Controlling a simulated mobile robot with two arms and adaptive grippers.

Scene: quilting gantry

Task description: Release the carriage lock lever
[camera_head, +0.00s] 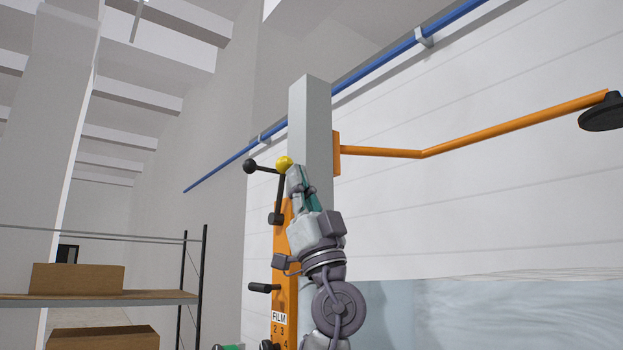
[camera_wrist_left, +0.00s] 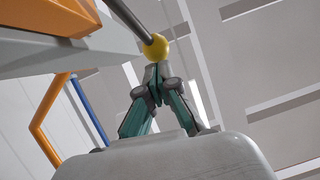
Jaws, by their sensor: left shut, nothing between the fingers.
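A lever with a yellow ball knob (camera_head: 284,162) rises from a dark pivot (camera_head: 275,218) at the upper part of an orange panel (camera_head: 284,240). My left gripper (camera_head: 296,172) is at the yellow knob, its fingers together and empty. In the left wrist view the yellow knob (camera_wrist_left: 155,46) sits on a grey rod just beyond the closed fingertips (camera_wrist_left: 153,72); I cannot tell whether they touch. A black ball knob (camera_head: 250,166) on a short rod is left of the yellow one. No lettering names the carriage lock lever. My right gripper is out of view.
The panel is on a grey post (camera_head: 311,110). An orange arm (camera_head: 470,143) extends right from the post. A shelf with cardboard boxes (camera_head: 78,278) stands left.

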